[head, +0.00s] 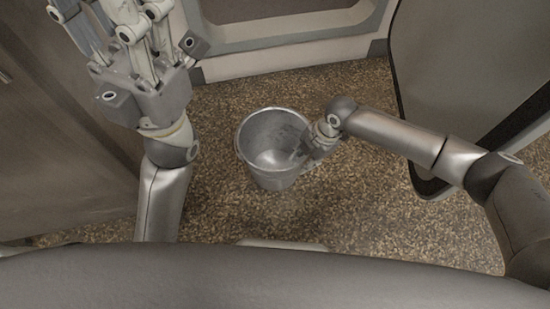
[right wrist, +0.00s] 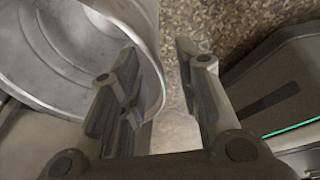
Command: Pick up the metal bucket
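The metal bucket (head: 272,150) stands upright on the speckled floor, its open top facing up. My right gripper (head: 308,150) is at the right side of its rim. In the right wrist view, the bucket (right wrist: 75,55) fills the upper left. The fingers of my right gripper (right wrist: 160,95) are apart, one over the bucket's opening and the other outside the rim. I cannot tell whether either finger touches the wall. My left gripper (head: 120,35) is raised at the upper left, away from the bucket, with its fingers apart and nothing seen between them.
A brown cabinet side (head: 55,130) stands at the left. A pale unit with a recessed panel (head: 285,35) stands behind the bucket. A grey rounded panel (head: 465,70) is at the right. The speckled floor (head: 215,205) around the bucket is clear.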

